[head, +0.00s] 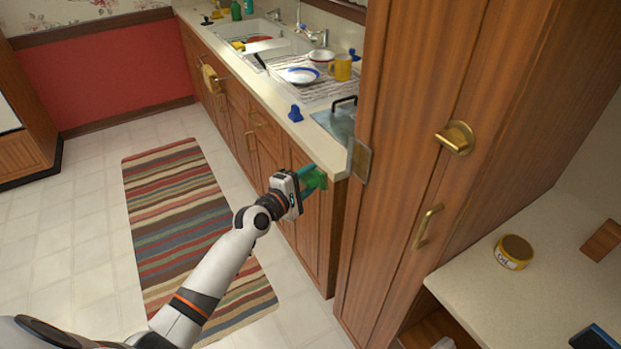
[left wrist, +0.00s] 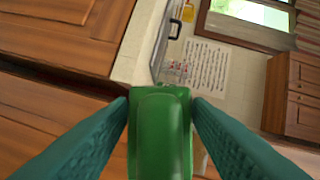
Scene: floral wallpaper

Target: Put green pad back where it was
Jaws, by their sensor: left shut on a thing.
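The green pad (left wrist: 160,130) is between the two teal fingers of my left gripper (head: 316,178), which is shut on it. In the head view the green pad (head: 311,186) shows only in part, at the front edge of the counter (head: 318,157), near its near corner. In the left wrist view it stands out ahead between the fingers, with the counter edge just beyond. I cannot tell whether the pad touches the counter. My right gripper is not in view.
A tall wooden cabinet (head: 400,150) stands just right of my left gripper. A metal tray with a dark handle (head: 338,122), a blue object (head: 295,113), a dish rack (head: 318,90) and a yellow mug (head: 341,68) are on the counter. A striped rug (head: 185,215) covers the floor.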

